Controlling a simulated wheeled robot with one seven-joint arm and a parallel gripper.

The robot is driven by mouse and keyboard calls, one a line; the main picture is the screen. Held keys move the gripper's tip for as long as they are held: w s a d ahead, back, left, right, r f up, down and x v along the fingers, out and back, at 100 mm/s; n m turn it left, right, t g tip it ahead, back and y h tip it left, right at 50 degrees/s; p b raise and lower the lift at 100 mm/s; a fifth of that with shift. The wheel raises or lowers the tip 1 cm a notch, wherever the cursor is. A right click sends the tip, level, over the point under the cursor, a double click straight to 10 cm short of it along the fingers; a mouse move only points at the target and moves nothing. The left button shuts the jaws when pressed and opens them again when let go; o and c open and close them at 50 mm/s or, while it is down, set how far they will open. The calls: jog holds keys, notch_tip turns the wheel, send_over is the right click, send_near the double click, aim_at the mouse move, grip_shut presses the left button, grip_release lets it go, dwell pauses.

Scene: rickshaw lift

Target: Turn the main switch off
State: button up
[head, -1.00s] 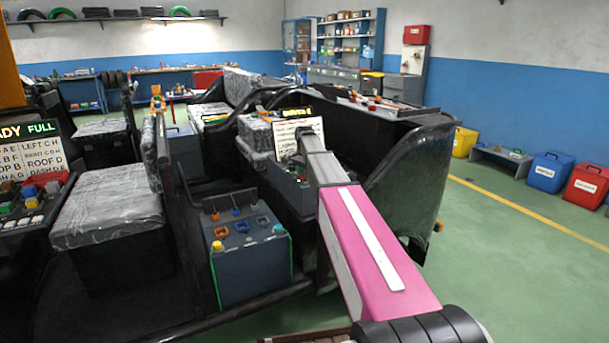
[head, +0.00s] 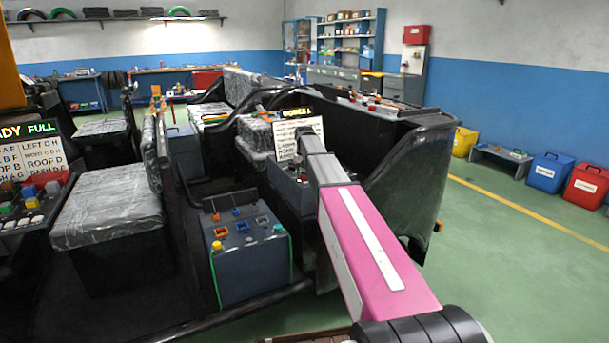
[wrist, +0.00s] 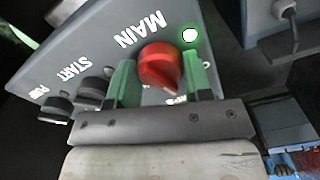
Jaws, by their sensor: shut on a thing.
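The main switch (wrist: 160,65) is a round red knob on a grey panel (wrist: 190,18) lettered MAIN, seen in the wrist view. A small lamp (wrist: 190,35) beside it glows white with a green halo. My gripper (wrist: 160,80) has its green fingers on either side of the red knob and is shut on it. The knob carries a small pale mark at its lower edge; the exact switch position cannot be told. In the head view my pink and grey arm reaches to the dashboard, and the knob and fingers are hidden there.
Black knobs marked START (wrist: 92,90) and another (wrist: 55,108) sit left of my fingers. A grey box with a cable (wrist: 285,12) is at the upper right. In the head view, a battery box (head: 250,265) and wrapped seat (head: 108,205) lie left of my arm.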

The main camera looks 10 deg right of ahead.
aim_at(304, 172)
jog(key=n, duration=0.5)
jog(key=shift+n, duration=0.4)
dwell(0.3)
jog(key=o, duration=0.9)
jog(key=shift+r, duration=0.1)
notch_tip(304, 172, up, 11)
jog(key=shift+f, duration=0.2)
